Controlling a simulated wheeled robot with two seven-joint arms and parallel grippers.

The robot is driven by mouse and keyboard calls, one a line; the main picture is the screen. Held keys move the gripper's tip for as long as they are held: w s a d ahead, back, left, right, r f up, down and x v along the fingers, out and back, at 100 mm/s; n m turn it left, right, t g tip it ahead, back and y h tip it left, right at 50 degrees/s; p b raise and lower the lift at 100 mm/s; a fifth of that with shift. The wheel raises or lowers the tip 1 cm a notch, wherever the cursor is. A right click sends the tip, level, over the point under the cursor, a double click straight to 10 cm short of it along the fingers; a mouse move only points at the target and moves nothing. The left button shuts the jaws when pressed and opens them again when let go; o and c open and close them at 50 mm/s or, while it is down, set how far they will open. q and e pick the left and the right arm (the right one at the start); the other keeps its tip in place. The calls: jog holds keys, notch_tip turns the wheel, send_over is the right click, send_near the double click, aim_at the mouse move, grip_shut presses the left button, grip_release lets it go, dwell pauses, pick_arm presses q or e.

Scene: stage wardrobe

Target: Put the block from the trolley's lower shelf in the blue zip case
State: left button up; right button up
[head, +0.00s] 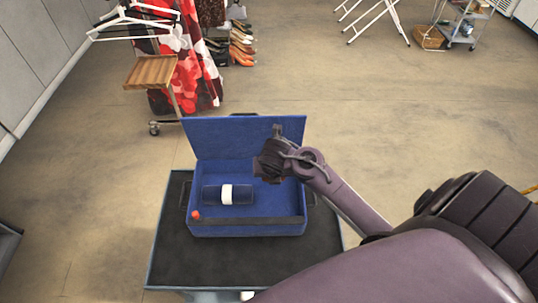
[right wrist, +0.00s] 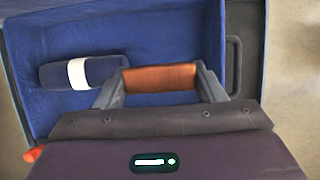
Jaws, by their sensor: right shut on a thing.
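The blue zip case (head: 292,232) stands open on a dark-topped table, its lid (head: 230,140) raised at the back. My right gripper (head: 266,172) is above the right half of the case. In the right wrist view, my right gripper (right wrist: 160,84) is shut on an orange-brown block (right wrist: 161,78), with blue case lining (right wrist: 175,40) below it. The block cannot be made out in the head view. My left gripper is not in view.
A dark blue roll with a white band (head: 227,194) lies in the case's left half. An orange-red tab (head: 196,214) is at its front left corner. The dark tabletop (head: 240,265) is bare in front. A grey trolley (head: 462,38) stands at the far right; a clothes rail with garments (head: 195,65) stands behind.

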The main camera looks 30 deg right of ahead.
send_over(272, 194)
jog(key=s, duration=0.1)
jog(key=f, duration=0.8)
jog(key=shift+s+a, duration=0.1)
jog(key=shift+a, duration=0.25)
jog(key=shift+s+f, duration=0.1)
jog(key=shift+f, duration=2.05)
jog(key=shift+f, duration=0.2)
jog(key=o, duration=1)
jog(key=shift+r, duration=0.1)
